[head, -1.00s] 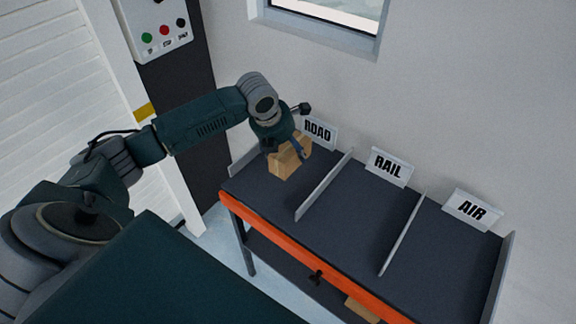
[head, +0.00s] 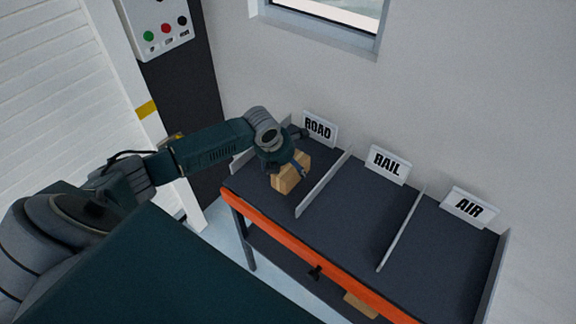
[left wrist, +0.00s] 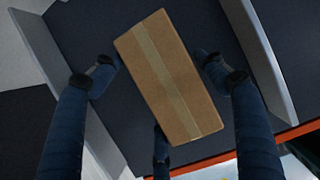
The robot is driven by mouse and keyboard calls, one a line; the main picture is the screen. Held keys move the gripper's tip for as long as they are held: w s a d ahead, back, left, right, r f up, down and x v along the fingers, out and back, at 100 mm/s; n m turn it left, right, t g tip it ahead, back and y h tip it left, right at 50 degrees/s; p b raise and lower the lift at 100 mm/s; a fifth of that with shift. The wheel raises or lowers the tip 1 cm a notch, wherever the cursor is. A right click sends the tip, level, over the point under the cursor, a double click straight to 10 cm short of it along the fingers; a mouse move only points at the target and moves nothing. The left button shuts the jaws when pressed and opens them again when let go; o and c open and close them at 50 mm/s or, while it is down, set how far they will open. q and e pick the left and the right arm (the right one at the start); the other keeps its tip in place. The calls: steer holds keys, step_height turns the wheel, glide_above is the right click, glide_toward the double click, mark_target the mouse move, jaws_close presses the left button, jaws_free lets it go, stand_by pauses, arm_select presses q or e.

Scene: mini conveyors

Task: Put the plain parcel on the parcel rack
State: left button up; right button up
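The plain parcel (head: 291,176) is a brown cardboard box with a lighter tape strip. It is in the ROAD compartment of the parcel rack (head: 349,222), a dark-topped rack with an orange front edge, and appears to rest on its top. My left gripper (head: 286,166) is above the parcel, fingers pointing down around it. In the left wrist view, the parcel (left wrist: 172,85) lies between the spread fingers of the left gripper (left wrist: 157,62), with narrow gaps on both sides. My right gripper is not in view.
Grey dividers (head: 323,183) separate the ROAD, RAIL (head: 388,164) and AIR (head: 469,206) compartments; RAIL and AIR are empty. Another brown box (head: 360,307) shows on the lower shelf. A wall stands behind the rack, with a button panel (head: 160,27) at upper left.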

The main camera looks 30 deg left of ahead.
arm_select(q)
steer(key=shift+o, duration=0.4)
steer(key=shift+r, duration=0.1)
steer(key=shift+r, duration=0.2)
steer(key=b+v, duration=0.1)
steer(key=v, duration=1)
steer(key=shift+s+r+b, duration=0.1)
steer(key=shift+r+b, duration=0.15)
steer(key=shift+b, duration=0.15)
